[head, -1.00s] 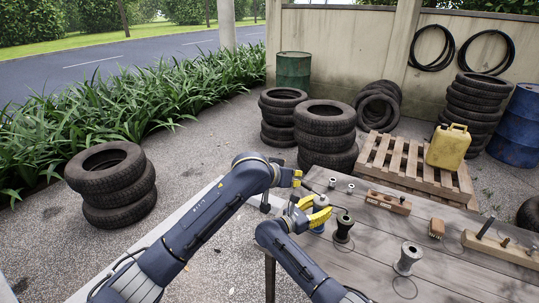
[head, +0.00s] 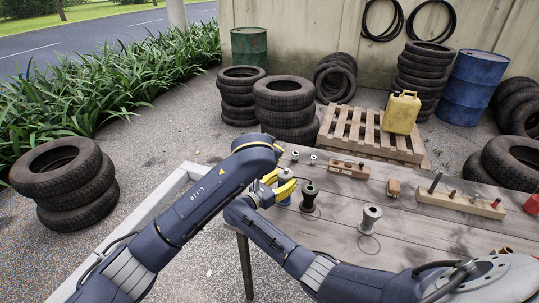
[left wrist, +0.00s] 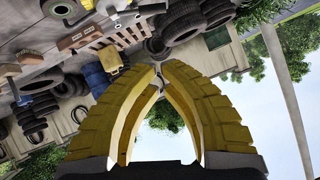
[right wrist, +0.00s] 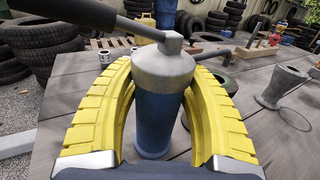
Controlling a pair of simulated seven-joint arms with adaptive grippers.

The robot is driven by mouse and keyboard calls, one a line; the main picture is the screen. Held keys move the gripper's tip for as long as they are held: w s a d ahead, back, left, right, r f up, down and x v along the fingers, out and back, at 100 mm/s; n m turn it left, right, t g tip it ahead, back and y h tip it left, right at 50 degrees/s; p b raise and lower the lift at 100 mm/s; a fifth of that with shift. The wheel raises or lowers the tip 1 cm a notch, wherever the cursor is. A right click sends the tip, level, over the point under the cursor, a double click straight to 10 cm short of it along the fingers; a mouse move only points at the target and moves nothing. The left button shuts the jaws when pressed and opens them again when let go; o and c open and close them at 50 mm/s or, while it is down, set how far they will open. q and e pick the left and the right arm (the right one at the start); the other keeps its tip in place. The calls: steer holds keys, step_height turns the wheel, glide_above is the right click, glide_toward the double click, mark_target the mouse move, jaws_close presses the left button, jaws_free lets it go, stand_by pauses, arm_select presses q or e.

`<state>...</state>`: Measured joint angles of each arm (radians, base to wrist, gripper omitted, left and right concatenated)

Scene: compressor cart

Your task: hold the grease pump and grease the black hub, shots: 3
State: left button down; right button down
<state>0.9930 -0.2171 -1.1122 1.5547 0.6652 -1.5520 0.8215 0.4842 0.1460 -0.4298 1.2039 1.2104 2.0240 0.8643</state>
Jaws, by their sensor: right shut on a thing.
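The grease pump has a blue body with a grey metal head and a dark handle. It fills the middle of the right wrist view (right wrist: 158,112). My right gripper (head: 285,188) is shut around its body. In the head view only a little blue of it shows below the fingers. The black hub (head: 309,198) stands upright on the table just right of the pump, apart from it. My left gripper (left wrist: 160,68) is empty, fingertips together, above the table's far left side. In the head view its arm mostly hides it. I cannot tell whether the pump touches the table.
A grey hub (head: 371,219) stands on the table right of the black hub. A block with upright tools (head: 460,203) is at the right. The table's front middle is clear.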

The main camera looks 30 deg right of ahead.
arm_select(q)
steer(key=x, duration=0.3)
steer(key=f+x, duration=0.1)
steer(key=x, duration=0.3)
steer(key=a+x, duration=0.1)
steer(key=x, duration=0.3)
steer(key=shift+f, duration=0.35)
steer(key=shift+w+f, duration=0.3)
steer(key=shift+f, duration=0.3)
